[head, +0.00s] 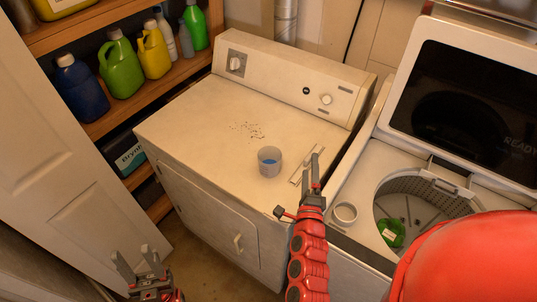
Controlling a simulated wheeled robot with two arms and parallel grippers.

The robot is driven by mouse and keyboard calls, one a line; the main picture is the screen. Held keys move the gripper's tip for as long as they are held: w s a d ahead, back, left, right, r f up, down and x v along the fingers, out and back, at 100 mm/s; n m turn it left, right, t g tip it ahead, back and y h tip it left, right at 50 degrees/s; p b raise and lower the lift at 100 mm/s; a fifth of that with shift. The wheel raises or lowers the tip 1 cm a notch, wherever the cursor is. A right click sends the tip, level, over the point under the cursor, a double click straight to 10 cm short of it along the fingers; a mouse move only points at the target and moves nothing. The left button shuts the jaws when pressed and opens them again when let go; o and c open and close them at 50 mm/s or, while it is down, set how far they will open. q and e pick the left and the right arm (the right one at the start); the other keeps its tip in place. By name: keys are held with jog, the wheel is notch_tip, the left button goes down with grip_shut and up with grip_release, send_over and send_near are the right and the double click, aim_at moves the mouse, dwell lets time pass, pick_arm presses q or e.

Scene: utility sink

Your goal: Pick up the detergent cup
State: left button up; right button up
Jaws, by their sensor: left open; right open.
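A translucent cup with blue liquid (269,161), which looks like the detergent cup, stands upright on the white dryer's top (200,128). My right gripper (312,174) is open with nothing between its fingers. It is to the right of the cup, apart from it, over the right part of the dryer top. My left gripper (137,264) is open and empty at the bottom left, in front of the dryer and far from the cup. A second, whitish cup (345,213) is on the washer's front left corner; its contents are unclear.
The washer (350,245) on the right has its lid (462,95) raised; a green item (391,234) is in its drum. A shelf on the left holds several bottles, including a green jug (121,68). A white door (60,130) stands at far left.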

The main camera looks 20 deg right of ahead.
notch_tip(320, 180, down, 2)
jog(key=a+m+g+y+p, duration=0.1)
jog(key=m+g+y, duration=0.1)
jog(key=m+y, duration=0.15)
jog(key=m+g+y+p, duration=0.2)
jog(key=m+y, duration=0.3)
jog(key=m, duration=0.1)
send_near(274, 170)
jog(key=v, duration=0.3)
jog(key=shift+d, duration=0.3)
jog(key=shift+a+f, duration=0.15)
jog(key=shift+a, duration=0.05)
jog(key=b+x, duration=0.6)
jog(key=b, duration=0.1)
jog(key=b+x, duration=0.3)
jog(key=b, duration=0.1)
jog(key=shift+f, duration=0.3)
jog(key=shift+w+r, duration=0.1)
jog(key=shift+w, duration=0.85)
jog(key=shift+w+a+f, duration=0.1)
jog(key=shift+w+f, duration=0.15)
jog(key=shift+w, duration=0.2)
jog(key=shift+w+f+p, duration=0.1)
jog(key=shift+w+p, duration=0.2)
jog(key=shift+w, duration=0.05)
jog(key=shift+p+x, duration=0.7)
jog(key=shift+x, duration=1.55)
jog(key=shift+s+a+f, duration=0.1)
jog(key=shift+f, duration=0.1)
